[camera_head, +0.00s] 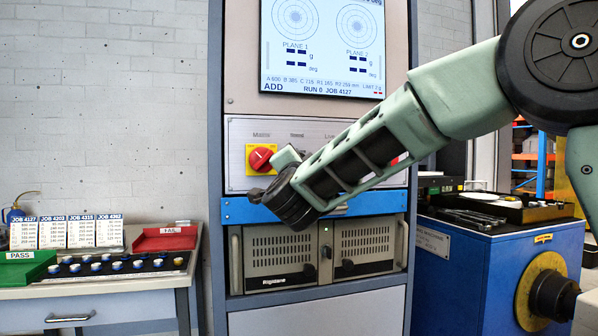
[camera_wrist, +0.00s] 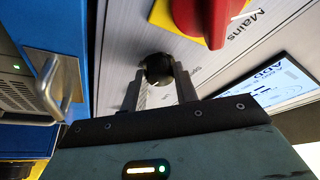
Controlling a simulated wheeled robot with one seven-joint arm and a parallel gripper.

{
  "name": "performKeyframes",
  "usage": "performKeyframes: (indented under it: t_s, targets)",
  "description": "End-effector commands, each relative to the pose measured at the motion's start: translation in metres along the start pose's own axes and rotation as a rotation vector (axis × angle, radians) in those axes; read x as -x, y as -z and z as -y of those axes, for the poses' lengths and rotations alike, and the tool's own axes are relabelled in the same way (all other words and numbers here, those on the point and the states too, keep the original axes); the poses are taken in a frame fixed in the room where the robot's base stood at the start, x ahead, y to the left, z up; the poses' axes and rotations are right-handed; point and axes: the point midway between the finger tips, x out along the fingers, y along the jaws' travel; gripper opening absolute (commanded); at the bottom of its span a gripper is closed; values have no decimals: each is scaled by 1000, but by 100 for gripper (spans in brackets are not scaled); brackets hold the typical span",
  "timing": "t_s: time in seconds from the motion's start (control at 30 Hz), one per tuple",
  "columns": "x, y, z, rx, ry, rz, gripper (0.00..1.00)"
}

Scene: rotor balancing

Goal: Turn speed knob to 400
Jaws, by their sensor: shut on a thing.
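The speed knob (camera_wrist: 158,68) is a round black knob on the pale control panel in the wrist view. My gripper (camera_wrist: 158,84) has one finger on each side of it and is shut on it. The fingers hide part of the knob's sides, and I cannot read its pointer or a scale. In the head view the knob is hidden behind my gripper and wrist. The display (camera_head: 322,45) above reads RUN 0, JOB 4127.
The red mains switch (camera_head: 261,158) on its yellow plate is close beside the knob; it also shows in the wrist view (camera_wrist: 205,15). A blue rail (camera_head: 240,212) and a vented drawer unit with handles (camera_head: 280,258) lie below. A side table (camera_head: 100,281) stands left.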

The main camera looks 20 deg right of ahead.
Motion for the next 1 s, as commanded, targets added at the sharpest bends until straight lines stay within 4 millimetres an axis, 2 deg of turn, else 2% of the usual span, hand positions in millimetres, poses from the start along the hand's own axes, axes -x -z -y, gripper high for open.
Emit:
performKeyframes:
  t_s: [0.4,0.97,1.0]
  targets:
    - [0,0,1,-174,-74,1,7]
    - [0,0,1,-197,-84,1,7]
    - [0,0,1,-197,-84,1,40]
